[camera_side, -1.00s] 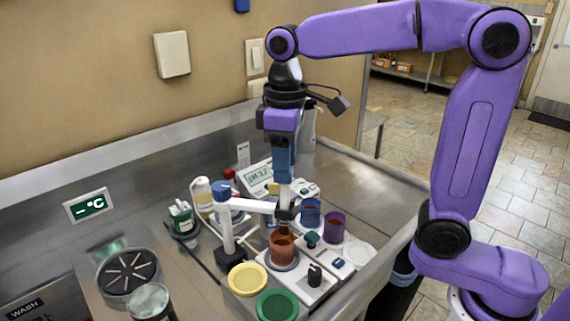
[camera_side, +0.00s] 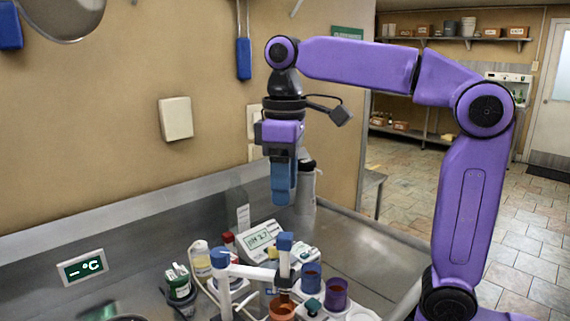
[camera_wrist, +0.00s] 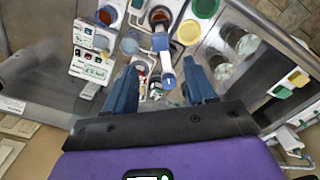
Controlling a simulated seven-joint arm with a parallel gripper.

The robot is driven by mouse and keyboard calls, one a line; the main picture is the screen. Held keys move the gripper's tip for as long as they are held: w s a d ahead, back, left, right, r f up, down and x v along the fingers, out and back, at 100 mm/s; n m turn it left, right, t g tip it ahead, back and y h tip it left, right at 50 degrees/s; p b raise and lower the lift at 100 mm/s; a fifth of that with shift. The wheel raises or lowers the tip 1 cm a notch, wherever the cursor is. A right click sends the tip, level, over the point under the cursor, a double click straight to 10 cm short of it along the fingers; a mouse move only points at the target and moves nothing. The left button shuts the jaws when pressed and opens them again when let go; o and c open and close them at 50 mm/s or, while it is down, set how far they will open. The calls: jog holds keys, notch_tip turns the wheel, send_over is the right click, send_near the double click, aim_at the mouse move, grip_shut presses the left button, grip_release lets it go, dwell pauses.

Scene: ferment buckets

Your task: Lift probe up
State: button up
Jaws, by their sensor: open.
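The probe, with a blue cap (camera_side: 285,242), stands upright in the white holder arm of the blue-topped stand (camera_side: 220,260). It is over the orange-brown cup (camera_side: 283,311), but its lower end is hidden. My gripper (camera_side: 283,200) is open and empty, pointing down above the probe with a clear gap between them. In the wrist view, the fingers of my gripper (camera_wrist: 165,64) are apart, and the probe's blue cap (camera_wrist: 160,42) and the holder arm show between and beyond them.
A meter with a lit display (camera_side: 260,240) stands behind the probe. Blue (camera_side: 311,277) and purple (camera_side: 337,293) cups stand to its right. A white bottle (camera_side: 201,260) and a green-white container (camera_side: 179,282) are at left.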

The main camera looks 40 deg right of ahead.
jog(key=shift+r, duration=1.45)
